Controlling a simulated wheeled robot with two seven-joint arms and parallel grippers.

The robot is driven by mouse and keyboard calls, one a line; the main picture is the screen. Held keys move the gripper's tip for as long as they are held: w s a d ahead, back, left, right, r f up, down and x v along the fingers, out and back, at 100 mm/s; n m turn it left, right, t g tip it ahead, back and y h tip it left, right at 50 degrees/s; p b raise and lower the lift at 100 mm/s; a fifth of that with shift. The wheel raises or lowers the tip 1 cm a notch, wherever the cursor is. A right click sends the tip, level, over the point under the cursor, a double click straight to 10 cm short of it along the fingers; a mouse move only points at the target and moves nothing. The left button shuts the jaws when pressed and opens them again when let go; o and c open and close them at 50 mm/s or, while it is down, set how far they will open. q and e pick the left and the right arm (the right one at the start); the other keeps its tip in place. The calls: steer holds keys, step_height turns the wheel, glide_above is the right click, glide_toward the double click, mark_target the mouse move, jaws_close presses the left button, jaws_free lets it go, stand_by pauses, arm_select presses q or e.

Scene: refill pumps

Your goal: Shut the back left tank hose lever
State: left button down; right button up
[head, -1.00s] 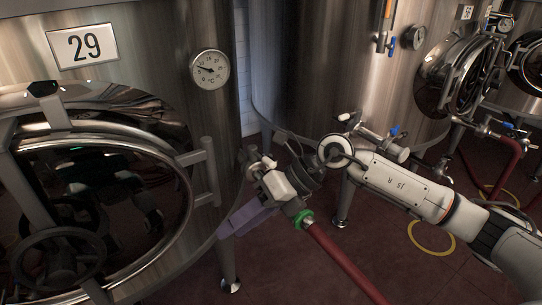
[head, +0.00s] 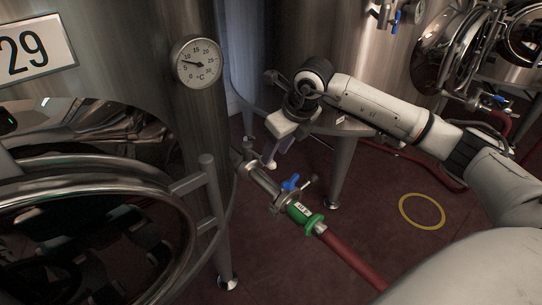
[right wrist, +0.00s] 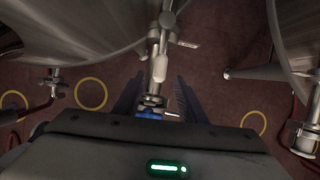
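The hose valve with a blue lever (head: 290,183) sits on the outlet pipe (head: 262,180) low on the tank marked 29. A green coupling (head: 302,214) joins it to a red hose (head: 345,250). I cannot tell the lever's exact angle. My right gripper (head: 281,150) is behind and above the valve, apart from it in the head view. In the right wrist view its two dark fingers (right wrist: 157,92) are spread wide, with the pipe and valve (right wrist: 154,100) showing between them and a bit of blue near the palm. My left gripper is not in view.
The tank's round hatch with its rail (head: 190,185) and a thermometer (head: 196,62) stand at the left. Another tank (head: 330,40) is behind my right arm, with a metal leg (head: 342,175). Dark red floor with a yellow ring (head: 422,211) is open at the right.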

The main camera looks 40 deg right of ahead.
mark_target(272, 162)
steer(key=shift+x, duration=2)
jaws_close()
